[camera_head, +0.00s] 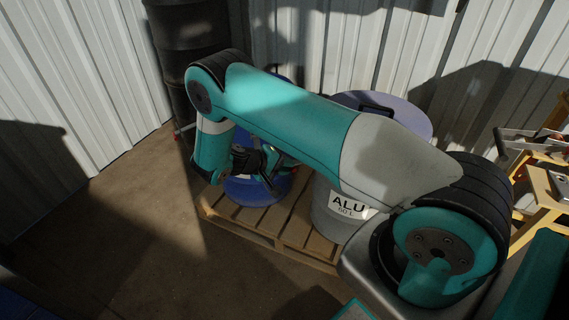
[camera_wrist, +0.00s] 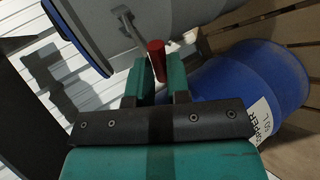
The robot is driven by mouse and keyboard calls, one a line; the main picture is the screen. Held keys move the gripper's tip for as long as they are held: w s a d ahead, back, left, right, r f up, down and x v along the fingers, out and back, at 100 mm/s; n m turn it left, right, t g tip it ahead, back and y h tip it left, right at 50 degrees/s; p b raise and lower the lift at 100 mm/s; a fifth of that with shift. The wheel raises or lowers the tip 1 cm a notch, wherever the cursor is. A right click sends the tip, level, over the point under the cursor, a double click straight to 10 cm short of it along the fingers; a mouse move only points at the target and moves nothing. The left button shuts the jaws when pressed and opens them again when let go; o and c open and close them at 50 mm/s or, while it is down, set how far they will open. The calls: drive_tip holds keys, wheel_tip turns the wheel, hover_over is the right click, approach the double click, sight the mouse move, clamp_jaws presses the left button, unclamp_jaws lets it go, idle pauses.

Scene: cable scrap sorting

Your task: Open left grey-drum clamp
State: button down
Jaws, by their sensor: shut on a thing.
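The grey drum (camera_head: 326,208) stands on a pallet in the head view, with an "ALU 60 L" label and a blue-violet lid (camera_head: 420,122). My arm hides part of it. In the wrist view the grey drum (camera_wrist: 98,35) looks tilted at the top, its blue lid rim (camera_wrist: 62,22) at the left. A metal clamp (camera_wrist: 124,17) on its side has a lever with a red handle (camera_wrist: 157,48). My gripper (camera_wrist: 157,76) is shut on the red handle, one teal finger on each side. In the head view my gripper (camera_head: 270,175) is small and its grip unclear.
A blue drum (camera_head: 258,192) stands left of the grey drum, close to my gripper; its label is partly readable in the wrist view (camera_wrist: 255,80). Dark stacked drums (camera_head: 185,25) stand behind. A wooden rack (camera_head: 540,185) is at the right. The floor at left is clear.

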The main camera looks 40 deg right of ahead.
wheel_tip(320, 180, down, 4)
drive_tip(key=shift+d+r+b, duration=0.1)
drive_tip(key=shift+d+b, duration=0.05)
drive_tip(key=shift+b, duration=0.9)
drive_tip(key=c, duration=1.7)
unclamp_jaws()
drive_tip(key=shift+r, duration=0.15)
drive_tip(key=o, duration=0.6)
drive_tip(key=shift+s, duration=0.1)
drive_tip(key=p+v, duration=0.1)
drive_tip(key=v, duration=1.6)
drive_tip(key=shift+a, duration=0.25)
drive_tip(key=shift+r, duration=0.1)
